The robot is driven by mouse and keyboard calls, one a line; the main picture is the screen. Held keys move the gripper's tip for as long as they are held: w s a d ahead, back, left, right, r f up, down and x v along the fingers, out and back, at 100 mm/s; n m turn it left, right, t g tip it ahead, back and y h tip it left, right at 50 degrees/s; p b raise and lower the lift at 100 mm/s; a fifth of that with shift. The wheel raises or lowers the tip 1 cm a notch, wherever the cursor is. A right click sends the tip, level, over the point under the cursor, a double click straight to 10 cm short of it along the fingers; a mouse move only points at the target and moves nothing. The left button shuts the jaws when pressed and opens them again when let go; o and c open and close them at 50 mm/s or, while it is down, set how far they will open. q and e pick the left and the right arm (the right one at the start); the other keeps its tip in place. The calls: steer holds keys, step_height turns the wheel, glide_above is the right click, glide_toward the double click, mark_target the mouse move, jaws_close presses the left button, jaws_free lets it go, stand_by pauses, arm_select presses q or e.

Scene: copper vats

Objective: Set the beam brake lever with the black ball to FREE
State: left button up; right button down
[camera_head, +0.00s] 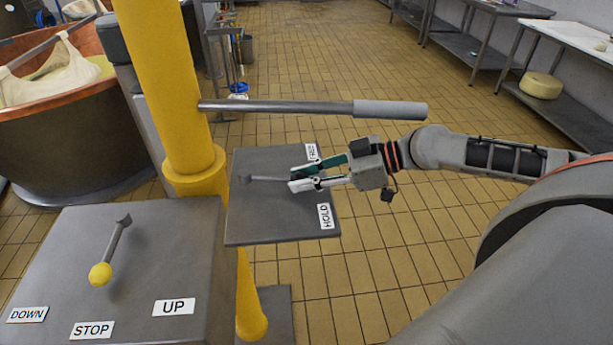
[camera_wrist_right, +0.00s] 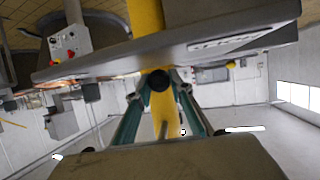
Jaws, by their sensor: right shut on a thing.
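The beam brake lever (camera_head: 268,179) is a short grey rod on a grey panel (camera_head: 262,220) fixed to the yellow column. It points right, its end between the FREE label (camera_head: 312,151) at the far edge and the HOLD label (camera_head: 325,215) nearer me. My right gripper (camera_head: 304,177) reaches in from the right and is shut on the lever's ball end, which its fingers hide in the head view. In the right wrist view the black ball (camera_wrist_right: 159,80) sits between the fingertips. My left gripper is not in view.
A long grey beam handle (camera_head: 390,110) sticks out from the yellow column (camera_head: 165,85) just above my right gripper. A second box (camera_head: 60,240) has a yellow-ball lever (camera_head: 100,274) and DOWN, STOP and UP labels. A copper vat (camera_head: 75,140) stands at the left.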

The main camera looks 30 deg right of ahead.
steer(key=shift+w+d, duration=0.1)
stand_by(0.3)
steer(key=c, duration=1.8)
jaws_free()
steer(key=shift+v, duration=6)
steer(key=shift+w+r, duration=0.1)
steer(key=shift+c, duration=0.2)
